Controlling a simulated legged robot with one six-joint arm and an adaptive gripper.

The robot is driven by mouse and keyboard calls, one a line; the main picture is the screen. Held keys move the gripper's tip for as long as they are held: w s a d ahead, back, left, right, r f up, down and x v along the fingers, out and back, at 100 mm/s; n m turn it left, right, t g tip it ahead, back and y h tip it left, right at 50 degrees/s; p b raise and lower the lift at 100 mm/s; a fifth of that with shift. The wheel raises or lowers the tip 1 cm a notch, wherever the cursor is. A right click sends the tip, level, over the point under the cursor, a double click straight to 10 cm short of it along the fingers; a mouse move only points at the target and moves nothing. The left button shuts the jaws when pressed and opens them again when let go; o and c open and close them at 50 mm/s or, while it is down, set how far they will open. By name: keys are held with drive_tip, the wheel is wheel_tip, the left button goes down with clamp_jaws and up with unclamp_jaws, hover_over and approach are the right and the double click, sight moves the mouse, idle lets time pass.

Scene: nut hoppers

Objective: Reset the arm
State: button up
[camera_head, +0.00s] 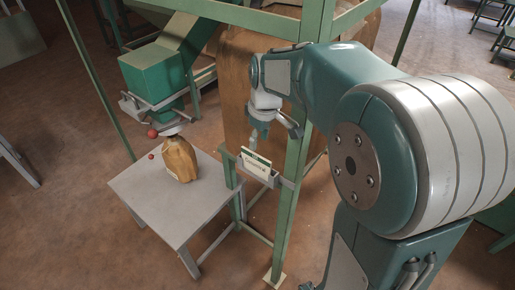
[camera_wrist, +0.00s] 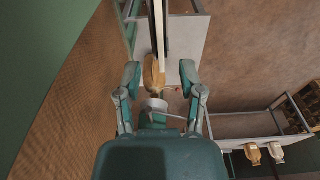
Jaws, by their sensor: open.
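My arm reaches in from the right in the head view, with my gripper (camera_head: 268,132) hanging high beside a green post. In the wrist view my gripper (camera_wrist: 159,78) has its two fingers spread wide, and nothing is held between them. A filled brown bag (camera_head: 180,160) stands on a small grey table (camera_head: 142,196), to the left of my gripper and apart from it. In the wrist view a tan shape (camera_wrist: 152,72), seemingly this bag, shows beyond and between the fingers.
A green hopper (camera_head: 153,76) with a red-knobbed lever overhangs the table. A green post (camera_head: 294,190) stands close to my gripper and carries a card holder (camera_head: 257,165). A large brown sack (camera_head: 236,80) is behind. In the wrist view, small bags (camera_wrist: 253,154) sit lower right.

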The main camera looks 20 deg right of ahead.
drive_tip(key=shift+s+r, duration=0.2)
drive_tip(key=shift+r, duration=0.35)
drive_tip(key=s+r+m+t, duration=0.2)
drive_tip(key=s+m, duration=0.1)
drive_tip(key=s, duration=0.7)
drive_tip(key=s+r+m+t, duration=0.2)
drive_tip(key=s+m, duration=0.2)
drive_tip(key=s, duration=0.6)
drive_tip(key=shift+a+h, duration=0.2)
drive_tip(key=shift+h, duration=0.2)
drive_tip(key=shift+r, duration=0.1)
